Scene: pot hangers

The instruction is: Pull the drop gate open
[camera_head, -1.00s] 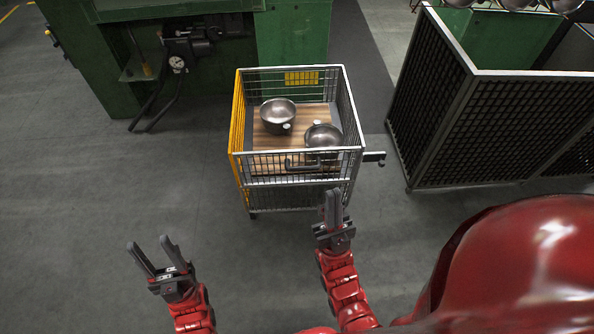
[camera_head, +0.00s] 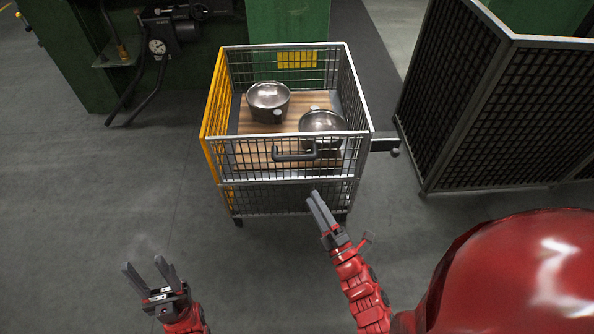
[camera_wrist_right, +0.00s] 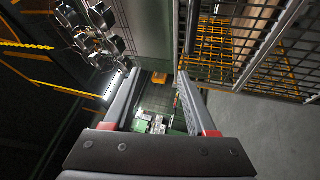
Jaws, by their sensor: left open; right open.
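A wire-mesh cart (camera_head: 210,118) with a yellow left side stands ahead of me. Its front mesh gate (camera_head: 240,158) is upright, with a dark grey horizontal handle (camera_head: 293,156) near its top. My right gripper (camera_head: 316,208) is open and empty, in front of the cart's lower front and below the handle in the picture, apart from the handle. In the right wrist view its two fingers (camera_wrist_right: 157,85) are spread with nothing between them. My left gripper (camera_head: 146,272) is open and empty, low at the left, away from the cart.
Two metal pots (camera_head: 268,102) (camera_head: 322,127) sit on a wooden board inside the cart. A grey bar with a dark end (camera_head: 385,142) sticks out at the cart's right. A large mesh bin (camera_head: 500,120) stands further right. Green machinery is behind. The floor at left is clear.

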